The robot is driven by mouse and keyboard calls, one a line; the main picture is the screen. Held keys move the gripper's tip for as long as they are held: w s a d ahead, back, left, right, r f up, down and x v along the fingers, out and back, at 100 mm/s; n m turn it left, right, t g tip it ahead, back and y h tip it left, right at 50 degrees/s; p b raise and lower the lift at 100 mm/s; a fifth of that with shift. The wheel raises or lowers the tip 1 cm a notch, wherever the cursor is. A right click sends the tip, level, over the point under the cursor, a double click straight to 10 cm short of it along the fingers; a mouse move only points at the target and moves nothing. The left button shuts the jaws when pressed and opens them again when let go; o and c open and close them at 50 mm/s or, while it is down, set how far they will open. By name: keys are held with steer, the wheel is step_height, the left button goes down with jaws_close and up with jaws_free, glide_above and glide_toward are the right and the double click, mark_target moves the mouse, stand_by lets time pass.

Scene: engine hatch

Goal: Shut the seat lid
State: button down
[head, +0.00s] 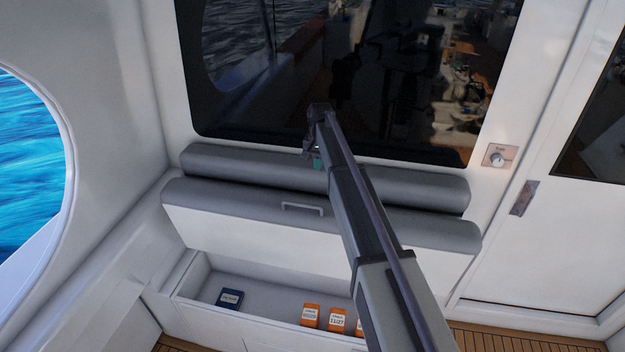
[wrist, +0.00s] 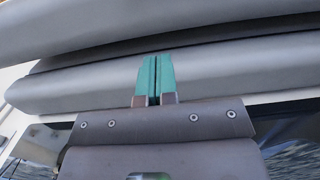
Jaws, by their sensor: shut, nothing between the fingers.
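The seat lid (head: 235,229) stands raised over the open seat box (head: 190,275) in the head view, its white face toward the camera and its grey cushion edge on top. A small handle (head: 302,208) is on that grey edge. My gripper (head: 318,163) is behind the lid's top edge, by the grey backrest cushion (head: 240,165). In the wrist view the teal fingertips of my gripper (wrist: 155,78) are together and empty, in front of a grey cushion. I cannot tell whether they touch it. My arm hides part of the lid's right side.
Inside the box lie a blue pack (head: 230,298) and several orange packs (head: 310,315). A dark window (head: 270,100) is behind the backrest. A switch plate (head: 499,156) and a door (head: 550,230) are at the right. A round porthole (head: 30,160) is at the left.

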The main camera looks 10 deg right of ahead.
steer(key=b, duration=0.9)
glide_toward(314, 211)
steer(key=shift+w+d+f, duration=0.25)
steer(key=shift+w+f, duration=0.1)
steer(key=shift+w, duration=0.2)
steer(key=shift+w+d+f, duration=0.25)
steer(key=shift+w+f, duration=0.1)
steer(key=shift+w, duration=0.2)
steer(key=shift+s+a+f+b, duration=0.25)
steer(key=shift+s+f+b, duration=0.1)
steer(key=shift+s+f, duration=0.1)
steer(key=shift+s+a+f+b, duration=0.2)
steer(key=shift+s+f+b, duration=0.15)
steer(key=shift+s+f, duration=0.15)
steer(key=shift+s+a, duration=0.2)
steer(key=shift+s, duration=0.2)
steer(key=shift+s, duration=0.1)
